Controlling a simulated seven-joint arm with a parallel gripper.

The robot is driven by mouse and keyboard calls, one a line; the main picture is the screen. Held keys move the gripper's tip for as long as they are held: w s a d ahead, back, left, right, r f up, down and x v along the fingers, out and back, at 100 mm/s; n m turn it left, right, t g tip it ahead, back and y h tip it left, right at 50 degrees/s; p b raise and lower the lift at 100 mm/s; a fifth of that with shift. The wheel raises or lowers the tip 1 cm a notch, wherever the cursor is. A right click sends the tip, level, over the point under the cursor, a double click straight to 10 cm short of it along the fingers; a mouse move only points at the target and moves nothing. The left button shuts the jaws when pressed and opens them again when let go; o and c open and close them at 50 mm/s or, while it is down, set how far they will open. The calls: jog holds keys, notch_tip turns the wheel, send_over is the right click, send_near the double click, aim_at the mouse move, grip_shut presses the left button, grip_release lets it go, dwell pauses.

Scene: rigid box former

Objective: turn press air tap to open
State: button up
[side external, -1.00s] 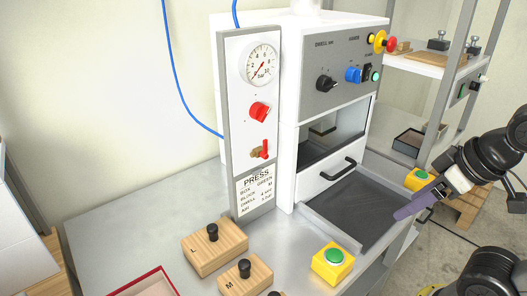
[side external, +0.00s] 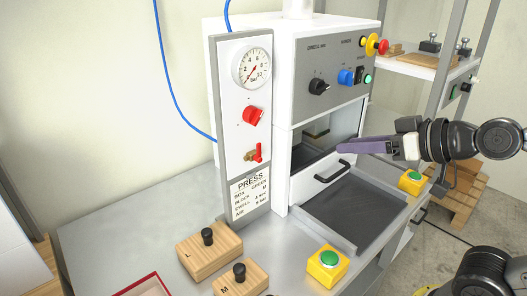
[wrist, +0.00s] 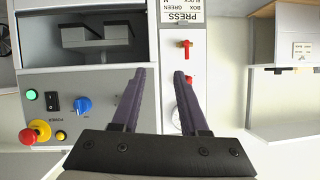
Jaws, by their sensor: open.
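The press air tap (side external: 253,154) is a small brass valve with a red lever, low on the press's narrow white front panel. Its lever stands upright along the panel. In the wrist view, which is upside down, the tap (wrist: 186,45) shows just beyond and right of the right fingertip. My gripper (side external: 341,146) is in front of the press opening, to the right of the tap and apart from it. In the wrist view my gripper (wrist: 159,72) has its two purple fingers apart with nothing between them.
Above the tap are a red knob (side external: 253,116) and a pressure gauge (side external: 251,69), its needle low. The press door handle (side external: 331,171) sticks out below my fingers. Yellow button boxes (side external: 328,264) and wooden blocks (side external: 209,248) stand on the bench. Space before the panel is clear.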

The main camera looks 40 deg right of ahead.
jog(key=w+r+m+t+h, duration=0.1)
jog(key=w+r+t, duration=0.1)
jog(key=w+t, duration=0.15)
jog(key=n+t, duration=0.2)
send_near(260, 150)
jog(key=shift+g, duration=0.25)
jog(key=w, duration=0.8)
jog(key=shift+w+r, duration=0.25)
jog(key=shift+w, duration=0.15)
grip_shut()
